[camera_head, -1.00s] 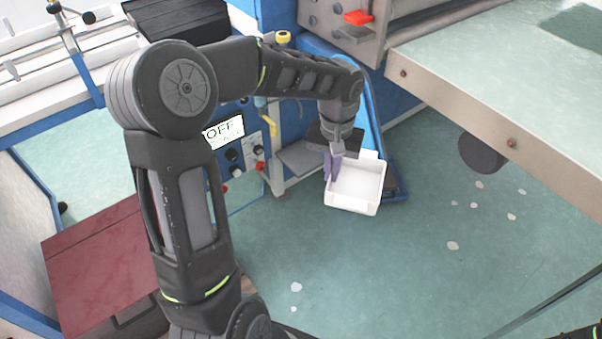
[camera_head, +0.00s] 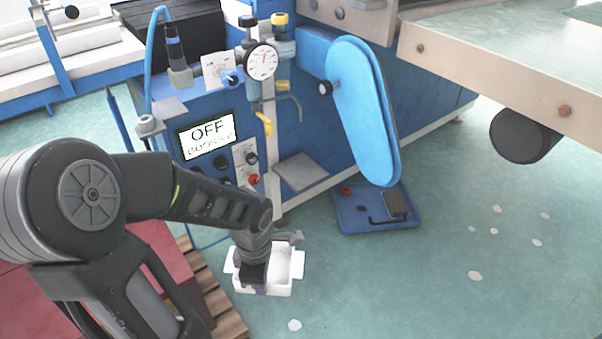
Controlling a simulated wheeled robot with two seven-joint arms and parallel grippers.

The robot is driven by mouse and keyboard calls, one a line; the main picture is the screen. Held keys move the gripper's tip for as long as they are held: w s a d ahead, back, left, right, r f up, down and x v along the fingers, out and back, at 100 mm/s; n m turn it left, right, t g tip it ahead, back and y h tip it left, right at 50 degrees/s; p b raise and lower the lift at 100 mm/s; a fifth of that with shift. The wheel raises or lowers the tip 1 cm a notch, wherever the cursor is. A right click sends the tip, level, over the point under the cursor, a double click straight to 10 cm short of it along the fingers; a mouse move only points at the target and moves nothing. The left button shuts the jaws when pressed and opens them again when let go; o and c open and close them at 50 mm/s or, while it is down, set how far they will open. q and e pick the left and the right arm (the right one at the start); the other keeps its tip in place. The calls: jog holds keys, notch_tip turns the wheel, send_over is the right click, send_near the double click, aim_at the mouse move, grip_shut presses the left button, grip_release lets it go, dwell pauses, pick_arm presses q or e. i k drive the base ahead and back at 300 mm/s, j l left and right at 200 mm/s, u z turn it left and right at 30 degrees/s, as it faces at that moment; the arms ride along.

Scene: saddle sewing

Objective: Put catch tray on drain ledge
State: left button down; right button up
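The catch tray (camera_head: 286,264) is a white, open, shallow box in the lower middle of the view. My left gripper (camera_head: 262,288) reaches over it from above and is shut on its near left side; the wrist hides most of the fingers and part of the tray. The drain ledge appears to be the small grey plate (camera_head: 300,171) on the front of the blue machine, below a bent spout. It looks bare. The tray shows below and a little left of the plate, apart from it. My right gripper is not in view.
A blue pedal base (camera_head: 350,217) stands on the floor right of the tray, under a tall blue padded panel (camera_head: 362,110). A yellow lever (camera_head: 264,123) and an OFF display (camera_head: 207,135) are on the machine. A wooden pallet (camera_head: 215,300) lies left of the tray.

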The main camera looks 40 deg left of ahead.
aim_at(303, 172)
jog(key=i+j, duration=0.65)
jog(key=i, duration=0.1)
